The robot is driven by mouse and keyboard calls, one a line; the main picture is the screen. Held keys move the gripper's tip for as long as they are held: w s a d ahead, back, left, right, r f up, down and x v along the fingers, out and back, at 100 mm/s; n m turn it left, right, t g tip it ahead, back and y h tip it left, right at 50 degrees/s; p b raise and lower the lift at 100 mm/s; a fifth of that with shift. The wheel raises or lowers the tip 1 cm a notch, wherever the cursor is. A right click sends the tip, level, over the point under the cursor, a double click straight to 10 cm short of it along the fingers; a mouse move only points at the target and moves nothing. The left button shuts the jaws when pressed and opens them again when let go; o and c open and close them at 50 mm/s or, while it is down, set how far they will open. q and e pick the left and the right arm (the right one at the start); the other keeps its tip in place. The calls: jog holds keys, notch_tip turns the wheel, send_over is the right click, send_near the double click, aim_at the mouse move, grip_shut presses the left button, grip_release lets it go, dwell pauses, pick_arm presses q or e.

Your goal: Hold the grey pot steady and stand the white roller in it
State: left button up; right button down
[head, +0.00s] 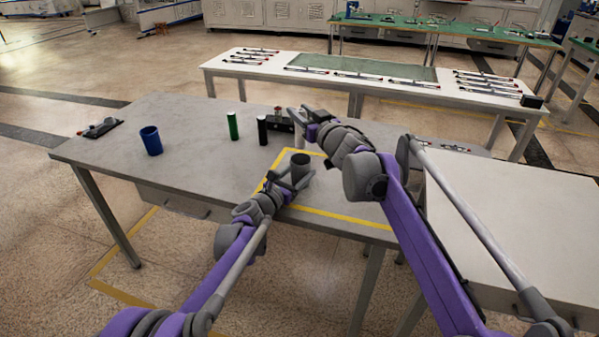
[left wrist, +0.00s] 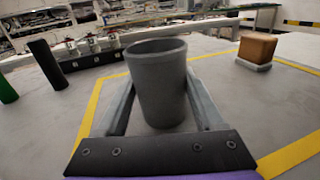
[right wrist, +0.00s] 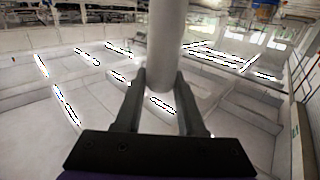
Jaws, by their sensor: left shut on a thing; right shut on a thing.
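The grey pot (head: 300,163) stands upright on the table inside the yellow-taped corner. My left gripper (head: 294,181) is shut on the pot, one finger on each side; the left wrist view shows the pot (left wrist: 158,85) between the fingers, its mouth open upward. My right gripper (right wrist: 160,85) is shut on the white roller (right wrist: 167,40), a pale cylinder that runs up out of the right wrist view.
A black cylinder (head: 262,131), a green cylinder (head: 233,126) and a dark box (head: 280,121) stand behind the pot. A blue cup (head: 151,140) is farther left. A brown block (left wrist: 257,48) is right of the pot in the left wrist view. The table's front left is clear.

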jog(key=shift+f, duration=2.15)
jog(key=shift+c, duration=2.1)
grip_release()
jog(key=v, duration=1.2)
pick_arm(q)
jog(key=o, duration=1.3)
